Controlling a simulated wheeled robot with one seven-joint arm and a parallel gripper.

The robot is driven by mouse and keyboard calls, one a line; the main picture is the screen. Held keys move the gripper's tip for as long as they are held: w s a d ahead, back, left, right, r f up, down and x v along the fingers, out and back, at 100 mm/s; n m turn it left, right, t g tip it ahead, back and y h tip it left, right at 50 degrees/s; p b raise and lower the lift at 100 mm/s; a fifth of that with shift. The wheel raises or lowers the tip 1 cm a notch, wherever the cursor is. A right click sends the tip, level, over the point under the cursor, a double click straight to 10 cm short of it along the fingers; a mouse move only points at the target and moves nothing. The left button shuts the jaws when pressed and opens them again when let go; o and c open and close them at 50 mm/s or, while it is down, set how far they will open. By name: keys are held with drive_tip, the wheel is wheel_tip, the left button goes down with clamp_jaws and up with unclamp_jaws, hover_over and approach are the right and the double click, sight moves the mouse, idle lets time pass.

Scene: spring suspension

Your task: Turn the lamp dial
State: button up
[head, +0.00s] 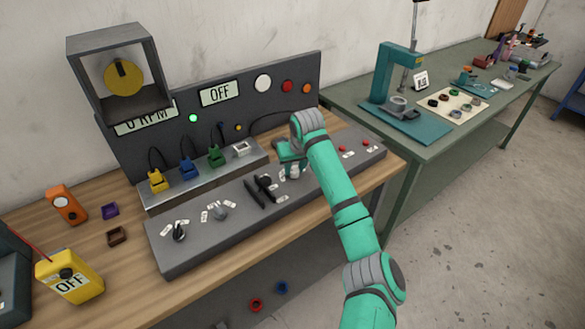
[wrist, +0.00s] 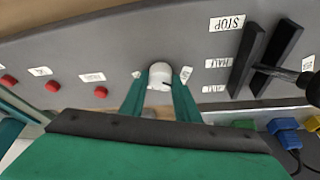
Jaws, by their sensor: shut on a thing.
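A small white dial (wrist: 160,76) with a dark pointer mark stands on the sloped grey control panel (wrist: 130,35). Small white labels sit on either side of it, too blurred to read. In the head view the dial (head: 294,174) shows in part below my gripper (head: 290,162). In the wrist view my gripper (wrist: 160,92) has its two green fingers on either side of the dial, shut on it. Two other knobs, one dark (head: 179,233) and one grey (head: 219,212), are at the panel's left end.
A black slotted lever (wrist: 268,60) with STOP and HALF labels is beside the dial. Red buttons (wrist: 52,86) are on its other side. Coloured plugs (head: 188,169) stand behind the panel. Displays read OFF (head: 219,93) and 0 RPM (head: 146,121). A green lamp (head: 193,118) is lit.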

drive_tip(key=m+h, duration=0.1)
drive_tip(key=m, duration=0.2)
drive_tip(key=shift+a+r, duration=0.1)
drive_tip(key=shift+a+m+h, duration=0.1)
drive_tip(key=shift+m+h, duration=0.7)
drive_tip(key=shift+m, duration=1.1)
drive_tip(key=o, duration=1.1)
drive_tip(key=shift+s, duration=0.1)
drive_tip(key=shift+c, duration=0.2)
